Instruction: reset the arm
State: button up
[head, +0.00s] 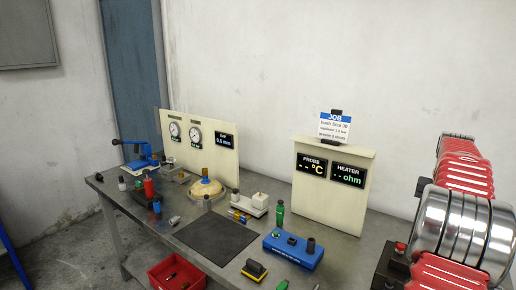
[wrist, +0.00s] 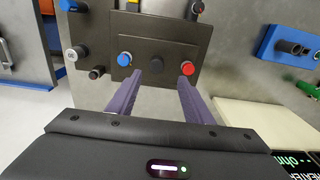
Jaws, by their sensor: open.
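My gripper (wrist: 170,72) shows in the wrist view with its two purple fingers apart and nothing between them. It points down toward a dark plate (wrist: 158,30) bearing a blue round piece (wrist: 125,58) and a red round piece (wrist: 187,68). The fingertips overlap the plate's near part in the picture; I cannot tell their height above it. In the head view, a red ribbed body with silver rings fills the right edge; I cannot make out my gripper there.
The grey bench (head: 90,184) carries a blue lever press (head: 138,155), a gauge panel (head: 200,150), a round-based mould (head: 206,187), a green bottle (head: 280,213) and a blue box (head: 292,252). A readout panel (head: 335,206) stands at the back. A red bin (head: 176,275) is below the front edge. A dark mat (head: 216,240) is clear.

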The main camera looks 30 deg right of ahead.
jog(key=w+a+n+t+h, duration=0.1)
jog(key=w+a+n, duration=0.15)
jog(key=a, duration=1.15)
jog(key=w+a+n, duration=0.2)
jog(key=w+a, duration=0.2)
jog(key=a, duration=1)
jog(key=s+a+n+t, duration=0.2)
jog(key=s+a+n, duration=0.2)
jog(key=a, duration=1.1)
jog(key=s+a+n+t+y, duration=0.1)
jog(key=s+a+n, duration=0.3)
jog(key=a, duration=1.1)
jog(key=shift+t, duration=0.7)
jog(key=shift+a, duration=0.1)
